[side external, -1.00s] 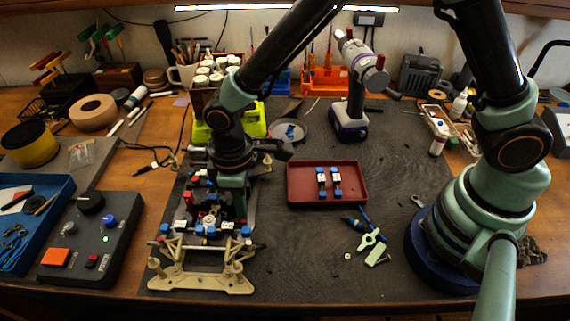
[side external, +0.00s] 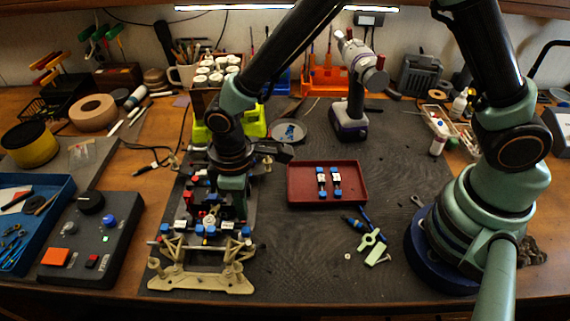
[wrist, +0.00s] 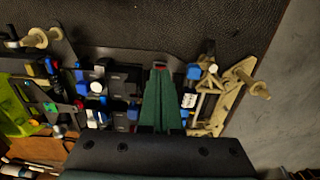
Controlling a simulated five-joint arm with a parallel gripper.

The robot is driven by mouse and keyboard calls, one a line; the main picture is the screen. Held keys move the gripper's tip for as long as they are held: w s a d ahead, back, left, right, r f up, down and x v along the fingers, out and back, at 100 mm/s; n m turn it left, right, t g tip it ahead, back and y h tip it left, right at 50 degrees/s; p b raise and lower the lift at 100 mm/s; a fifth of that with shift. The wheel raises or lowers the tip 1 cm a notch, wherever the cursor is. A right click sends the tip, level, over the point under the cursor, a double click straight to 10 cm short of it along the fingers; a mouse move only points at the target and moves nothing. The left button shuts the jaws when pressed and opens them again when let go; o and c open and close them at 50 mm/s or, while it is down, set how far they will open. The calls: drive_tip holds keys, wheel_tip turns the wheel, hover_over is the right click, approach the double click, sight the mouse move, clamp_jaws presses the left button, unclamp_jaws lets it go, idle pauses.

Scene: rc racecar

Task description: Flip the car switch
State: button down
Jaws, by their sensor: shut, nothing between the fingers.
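The RC car (side external: 203,252) stands on the dark mat, with a tan front bumper, blue fittings and dark electronics along its chassis. My gripper (side external: 235,210) is over the middle of the car, pointing down, its fingers together and empty. In the wrist view my green fingers (wrist: 161,78) are shut above the chassis (wrist: 120,92), between the dark electronics boxes and the tan end. I cannot tell whether the fingertips touch the car. The switch itself cannot be made out; the fingers and the arm cover part of the chassis.
A red tray (side external: 300,196) with two small blue-and-white parts lies right of the car. A dark control box (side external: 90,240) stands to the left. Blue pliers and pale green parts (side external: 372,246) lie on the mat. The mat right of the red tray is mostly clear.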

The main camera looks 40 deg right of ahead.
drive_tip(key=shift+f, duration=0.65)
idle(0.3)
drive_tip(key=shift+r, duration=3.55)
drive_tip(key=s+d+r+m+t, duration=0.2)
drive_tip(key=d+r+m, duration=0.2)
drive_tip(key=d+r, duration=0.4)
drive_tip(key=s+d+r+m+t, duration=0.2)
drive_tip(key=d+r+m, duration=0.3)
drive_tip(key=d, duration=1.1)
wheel_tip(320, 180, up, 3)
drive_tip(key=shift+r+t, duration=0.1)
drive_tip(key=shift+t, duration=0.7)
